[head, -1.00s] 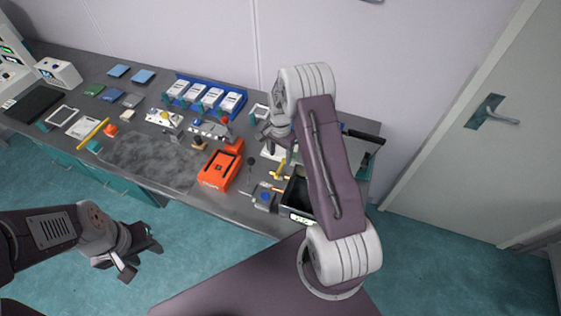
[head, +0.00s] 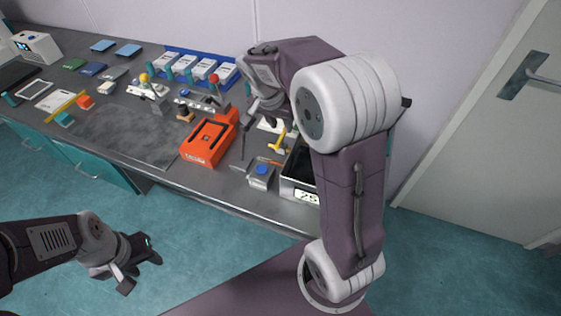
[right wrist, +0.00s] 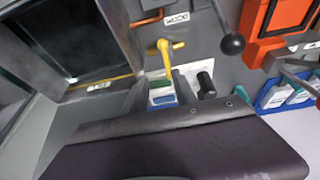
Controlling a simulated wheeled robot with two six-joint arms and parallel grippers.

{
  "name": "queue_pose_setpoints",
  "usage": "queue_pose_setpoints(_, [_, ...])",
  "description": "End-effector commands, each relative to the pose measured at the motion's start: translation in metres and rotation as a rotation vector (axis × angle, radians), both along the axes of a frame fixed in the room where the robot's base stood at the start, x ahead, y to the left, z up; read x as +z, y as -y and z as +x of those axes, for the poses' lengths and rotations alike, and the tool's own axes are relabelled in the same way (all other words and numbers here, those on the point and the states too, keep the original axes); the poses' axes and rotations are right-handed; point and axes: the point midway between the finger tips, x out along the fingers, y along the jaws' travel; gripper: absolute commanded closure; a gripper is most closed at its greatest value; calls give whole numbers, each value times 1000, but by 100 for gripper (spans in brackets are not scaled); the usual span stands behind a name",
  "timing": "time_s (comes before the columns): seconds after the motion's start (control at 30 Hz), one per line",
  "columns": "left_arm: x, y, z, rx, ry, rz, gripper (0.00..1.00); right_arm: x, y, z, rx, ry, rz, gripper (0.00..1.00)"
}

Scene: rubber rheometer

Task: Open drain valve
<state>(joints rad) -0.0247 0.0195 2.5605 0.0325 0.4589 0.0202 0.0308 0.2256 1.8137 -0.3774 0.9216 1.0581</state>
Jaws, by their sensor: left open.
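A yellow valve handle (head: 279,143), which I take to be the drain valve, stands on the bench just left of a dark open basin (head: 299,164). In the right wrist view the yellow handle (right wrist: 166,46) is in plain sight, with the basin (right wrist: 80,35) to its left. My right gripper (head: 262,108) hangs above and left of the handle, apart from it in the picture. My left gripper (head: 140,264) is open and empty over the floor, away from the bench.
An orange device (head: 205,143) sits left of the valve. A small grey box with a blue knob (head: 261,170) stands in front. A black ball-ended lever (right wrist: 232,44) is close to the handle. A blue rack (head: 190,62) lines the wall. A dark flat area (head: 130,135) is clear.

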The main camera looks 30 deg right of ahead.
Motion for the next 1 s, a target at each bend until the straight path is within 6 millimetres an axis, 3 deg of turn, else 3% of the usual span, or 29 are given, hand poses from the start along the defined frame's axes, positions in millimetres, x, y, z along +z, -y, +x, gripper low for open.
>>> queue_pose_setpoints(0.03, [-26, 0, 0, 0, 1, 0, 57, -15, -5, 2, 13, 29, -1, 67])
queue_pose_setpoints(0.1, [-32, 0, 0, 0, 1, 0, 57, -14, -9, 4, 25, 46, 0, 67])
queue_pose_setpoints(0.37, [-29, 0, 0, 0, 2, 0, 57, -16, -10, 6, 30, 46, 2, 67])
queue_pose_setpoints(0.7, [-38, 0, 0, 0, 1, 0, 57, -79, 9, 21, 28, 43, 3, 67])
queue_pose_setpoints(1.0, [-39, 0, 0, 0, 1, 0, 57, -95, 15, 27, 30, 47, 2, 67])
